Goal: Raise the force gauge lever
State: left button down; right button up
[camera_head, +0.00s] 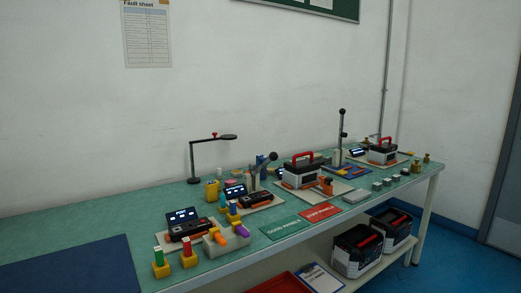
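Two lever devices stand on the green bench, and I cannot tell for sure which one is the force gauge. One, near the middle, has a grey lever (264,164) tilted up to the right, with a blue part beside it. The other, farther right, has a tall upright dark lever or post (342,126) with a round black knob on top, above a blue mat. A small lit display (358,152) is beside it. Neither of my grippers is in view, and nothing of mine touches the devices.
The bench (110,222) carries testers with lit screens (183,217), red-handled boxes (303,173), a lamp (212,140), green and red cards (286,227) and small metal weights. A dark blue mat (70,267) at front left is bare. Crates (357,252) sit on the shelf below.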

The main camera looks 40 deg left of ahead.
aim_at(274, 156)
jog(key=u, duration=1)
jog(key=i, duration=1.15)
jog(key=u, duration=1.2)
